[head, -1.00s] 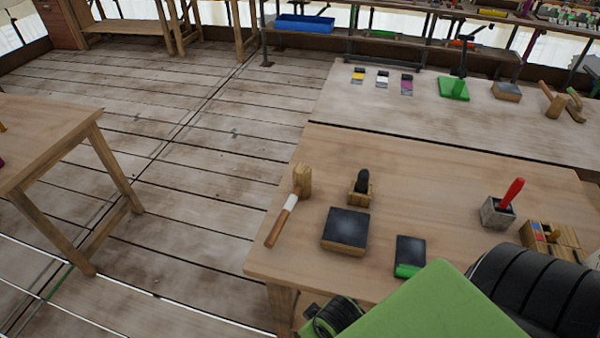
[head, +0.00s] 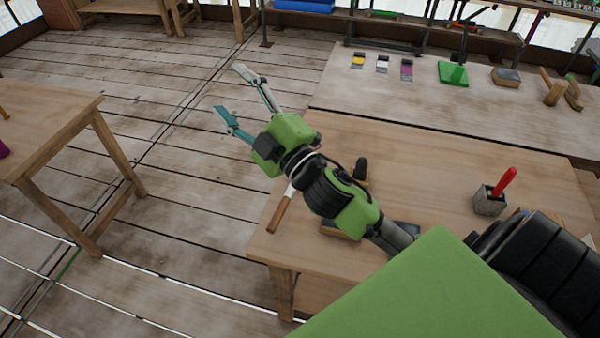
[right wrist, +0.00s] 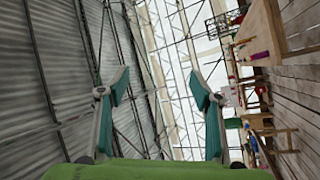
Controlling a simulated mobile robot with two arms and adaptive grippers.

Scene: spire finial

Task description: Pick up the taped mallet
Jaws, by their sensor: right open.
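The taped mallet (head: 280,214) lies on the near wooden bench by its left edge, its brown handle toward me and a white band of tape on it. Its head is hidden behind my right gripper and wrist. My right gripper (head: 231,91) is open and empty, raised above and past the mallet, with its fingers pointing to the far left over the floor. In the right wrist view the open fingers (right wrist: 160,85) have nothing between them, and the mallet does not show. My left gripper is not in view.
The near bench (head: 430,185) also holds a dark-topped block (head: 335,230), partly behind my arm, and a grey holder with a red-handled tool (head: 505,185). A far bench (head: 400,105) carries another mallet (head: 553,90). Open floor separates the left table (head: 50,125).

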